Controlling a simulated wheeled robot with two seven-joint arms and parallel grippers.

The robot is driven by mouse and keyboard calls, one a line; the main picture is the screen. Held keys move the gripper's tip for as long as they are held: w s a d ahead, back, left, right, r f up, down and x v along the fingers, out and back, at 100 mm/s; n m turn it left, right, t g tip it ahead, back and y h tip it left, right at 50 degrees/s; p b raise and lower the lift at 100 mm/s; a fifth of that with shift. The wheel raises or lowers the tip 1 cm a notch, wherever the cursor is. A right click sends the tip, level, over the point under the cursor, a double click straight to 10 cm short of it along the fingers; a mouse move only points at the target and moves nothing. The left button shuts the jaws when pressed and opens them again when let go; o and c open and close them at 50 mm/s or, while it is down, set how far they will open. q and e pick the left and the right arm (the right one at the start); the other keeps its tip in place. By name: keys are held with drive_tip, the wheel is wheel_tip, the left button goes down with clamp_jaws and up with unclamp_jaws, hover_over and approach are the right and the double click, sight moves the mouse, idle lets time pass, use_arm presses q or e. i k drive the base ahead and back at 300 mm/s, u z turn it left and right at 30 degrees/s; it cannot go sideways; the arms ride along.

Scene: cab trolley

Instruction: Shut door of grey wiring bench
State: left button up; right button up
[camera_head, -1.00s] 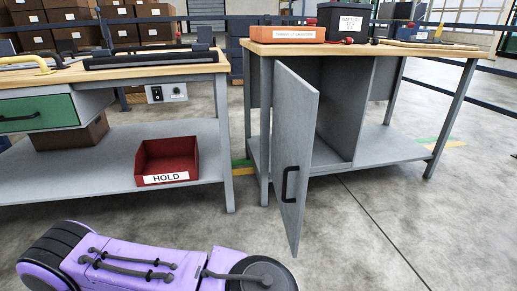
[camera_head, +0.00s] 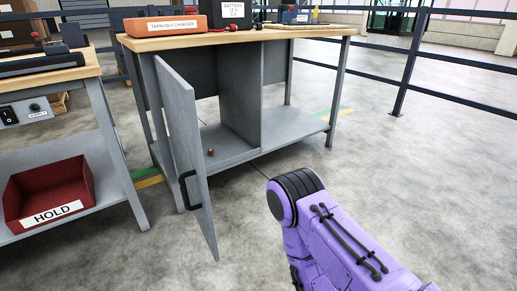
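The grey wiring bench (camera_head: 330,34) stands at the upper middle, with a wooden top and a grey lower cabinet. Its grey door (camera_head: 186,140) stands wide open, swung out toward me. The black handle (camera_head: 187,190) is on the door's outer face, near the free edge. Inside the open cabinet, a small brown object (camera_head: 211,152) lies on the bottom shelf. A purple arm of mine comes in at the lower right, apart from the door. Neither gripper's fingertips show.
A second bench (camera_head: 95,66) stands at the left, with a red HOLD bin (camera_head: 92,182) on its lower shelf. An orange charger box (camera_head: 165,25) sits on the wiring bench. A dark railing (camera_head: 405,75) runs behind. The floor at the right is clear.

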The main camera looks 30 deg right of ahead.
sight(178, 96)
drive_tip(key=z, duration=0.35)
drive_tip(key=i, duration=1)
